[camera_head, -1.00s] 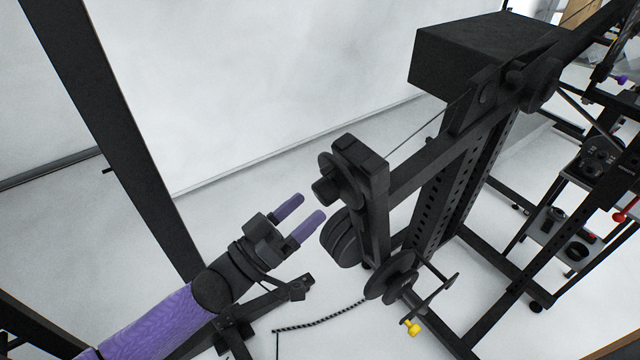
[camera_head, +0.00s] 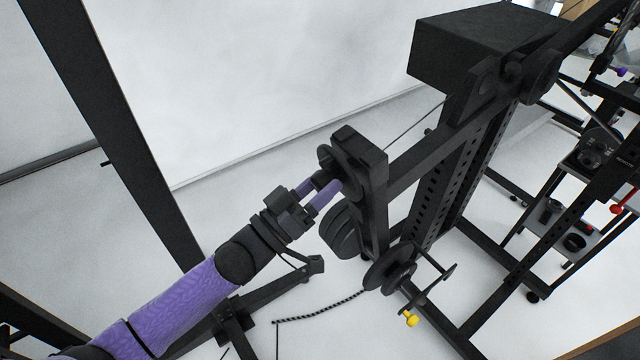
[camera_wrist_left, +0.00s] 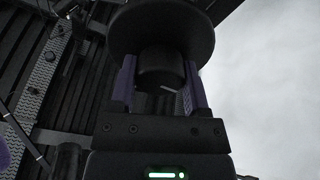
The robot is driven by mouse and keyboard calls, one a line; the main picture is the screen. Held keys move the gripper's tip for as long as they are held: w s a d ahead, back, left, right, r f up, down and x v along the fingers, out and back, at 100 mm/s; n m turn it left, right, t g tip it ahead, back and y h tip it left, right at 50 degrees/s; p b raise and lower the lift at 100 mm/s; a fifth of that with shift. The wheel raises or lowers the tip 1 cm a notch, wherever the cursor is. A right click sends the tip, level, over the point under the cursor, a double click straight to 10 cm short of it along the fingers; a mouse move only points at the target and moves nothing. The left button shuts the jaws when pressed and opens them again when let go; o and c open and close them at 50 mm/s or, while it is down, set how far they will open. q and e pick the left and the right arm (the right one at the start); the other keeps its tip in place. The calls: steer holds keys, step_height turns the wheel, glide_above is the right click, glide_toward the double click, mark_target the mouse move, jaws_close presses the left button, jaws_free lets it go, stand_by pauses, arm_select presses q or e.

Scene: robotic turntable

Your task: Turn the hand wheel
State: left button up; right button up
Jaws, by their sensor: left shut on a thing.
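The black hand wheel (camera_head: 349,165) is mounted on the upper end of a black post and has a round knob facing left. My left gripper (camera_head: 322,191) is at the wheel with its two purple fingers on either side of the knob. In the left wrist view the knob (camera_wrist_left: 160,68) sits between the fingers of my left gripper (camera_wrist_left: 158,88), with the wheel's disc (camera_wrist_left: 162,25) just beyond it. The gripper is shut on the knob. The fingertips are partly hidden behind the knob and wheel in the head view. My right gripper is not in view.
Black round discs (camera_head: 341,230) sit on the post below the wheel. A lower spool (camera_head: 388,268) with a yellow knob (camera_head: 411,319) is to the right. A dark frame post (camera_head: 125,140) stands at left. A white wall and floor lie behind.

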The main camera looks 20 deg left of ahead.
arm_select(q)
steer(key=shift+m, duration=0.4)
steer(key=m, duration=0.3)
steer(key=shift+h, duration=0.3)
steer(key=m+g, duration=0.1)
steer(key=m, duration=0.3)
steer(key=shift+m+h, duration=0.3)
steer(key=m, duration=0.5)
steer(key=shift+g+h+b, duration=0.3)
steer(key=shift+g+h, duration=0.1)
steer(key=m, duration=0.4)
steer(key=shift+g, duration=0.4)
steer(key=m, duration=0.4)
steer(key=shift+g, duration=0.3)
steer(key=m+b, duration=0.1)
steer(key=m, duration=0.2)
steer(key=shift+m, duration=0.4)
steer(key=m, duration=0.3)
steer(key=shift+g, duration=0.3)
steer(key=shift+m+y+b, duration=0.45)
steer(key=shift+m+y, duration=0.05)
steer(key=shift+m, duration=1.3)
